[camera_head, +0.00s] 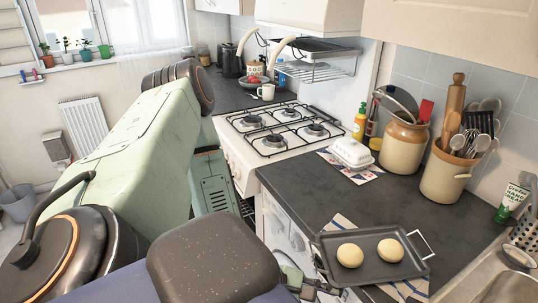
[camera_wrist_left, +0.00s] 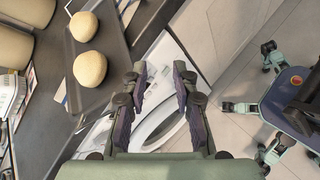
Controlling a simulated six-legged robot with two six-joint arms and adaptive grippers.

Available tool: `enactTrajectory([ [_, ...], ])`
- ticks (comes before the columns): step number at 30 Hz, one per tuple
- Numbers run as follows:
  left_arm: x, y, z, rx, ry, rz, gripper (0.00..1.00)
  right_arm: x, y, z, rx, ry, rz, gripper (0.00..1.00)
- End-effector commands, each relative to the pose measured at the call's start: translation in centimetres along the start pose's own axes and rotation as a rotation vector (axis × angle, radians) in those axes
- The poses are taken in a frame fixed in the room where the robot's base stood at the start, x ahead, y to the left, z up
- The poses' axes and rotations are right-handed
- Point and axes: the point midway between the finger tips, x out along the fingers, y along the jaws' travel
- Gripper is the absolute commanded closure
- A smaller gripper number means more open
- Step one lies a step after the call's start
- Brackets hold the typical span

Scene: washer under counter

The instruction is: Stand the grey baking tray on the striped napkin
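The grey baking tray (camera_head: 386,273) lies at the counter's front edge, with two round buns (camera_head: 350,255) on it. The striped napkin (camera_head: 345,223) shows beyond the tray's far edge and also at its near side; the tray covers its middle. I cannot tell if the whole tray base touches the cloth. In the left wrist view the tray (camera_wrist_left: 104,38) is at upper left. My left gripper (camera_wrist_left: 159,72) is open and empty, its fingers apart from the tray, over the counter's front. It partly shows in the head view (camera_head: 314,282). My right gripper is not in view.
A white butter dish (camera_head: 352,153), a crock (camera_head: 404,144) and a utensil pot (camera_head: 446,172) stand behind the tray. The sink (camera_head: 466,287) is at lower right. A washer (camera_wrist_left: 163,122) is under the counter. Dark worktop (camera_head: 322,195) is free left of the tray.

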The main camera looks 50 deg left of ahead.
Motion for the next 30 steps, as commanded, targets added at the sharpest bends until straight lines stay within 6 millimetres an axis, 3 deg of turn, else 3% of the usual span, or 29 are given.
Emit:
enactTrajectory([
  [8,0.2,-7.3,-2.5,0.674,0.142,-0.365,0.72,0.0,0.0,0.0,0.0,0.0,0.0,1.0],
  [15,-2.0,-12.4,-5.2,1.255,0.133,-0.726,0.72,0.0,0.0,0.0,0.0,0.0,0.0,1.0],
  [22,-4.6,-15.1,-7.1,1.67,0.039,-1.016,0.72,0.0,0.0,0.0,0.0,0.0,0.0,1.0],
  [30,-5.5,-15.7,-7.7,1.796,-0.008,-1.108,0.72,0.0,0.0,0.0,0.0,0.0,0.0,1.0],
])
